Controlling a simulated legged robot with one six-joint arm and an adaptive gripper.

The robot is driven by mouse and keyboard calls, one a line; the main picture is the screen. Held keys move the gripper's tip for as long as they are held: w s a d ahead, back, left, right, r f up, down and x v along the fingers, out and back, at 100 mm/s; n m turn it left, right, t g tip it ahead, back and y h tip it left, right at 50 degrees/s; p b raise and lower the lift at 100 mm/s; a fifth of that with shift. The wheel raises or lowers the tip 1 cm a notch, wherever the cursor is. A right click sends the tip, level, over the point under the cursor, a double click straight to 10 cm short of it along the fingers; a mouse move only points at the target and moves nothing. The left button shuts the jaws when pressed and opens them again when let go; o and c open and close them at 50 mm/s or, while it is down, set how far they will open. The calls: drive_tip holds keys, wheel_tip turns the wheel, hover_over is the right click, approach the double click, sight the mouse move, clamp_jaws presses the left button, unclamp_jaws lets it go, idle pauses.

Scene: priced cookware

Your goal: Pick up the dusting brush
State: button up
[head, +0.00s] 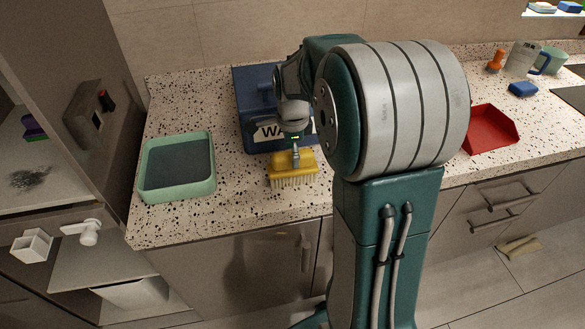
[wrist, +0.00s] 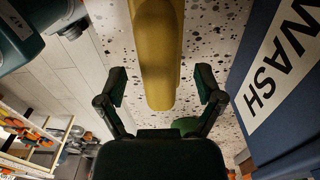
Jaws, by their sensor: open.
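The dusting brush (head: 293,167) is yellow with pale bristles. It is on the speckled counter near its front edge, in front of the blue WASH bin. In the wrist view its yellow body (wrist: 157,45) runs down from the top edge, with its rounded end between my fingers in the picture. My gripper (wrist: 161,88) is open, with a finger apart from the brush on each side. In the head view my gripper (head: 294,128) is just above and behind the brush, partly hidden by my arm. I cannot tell the exact height gap.
The blue WASH bin (head: 250,101) is close behind the brush and shows at right in the wrist view (wrist: 285,90). A green tray (head: 212,173) stands to the left. A red dustpan (head: 490,128) lies right of my arm. Bare counter lies between tray and brush.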

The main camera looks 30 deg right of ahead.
wheel_tip(320, 180, down, 2)
drive_tip(key=shift+f, duration=0.1)
drive_tip(key=shift+c, duration=0.3)
clamp_jaws()
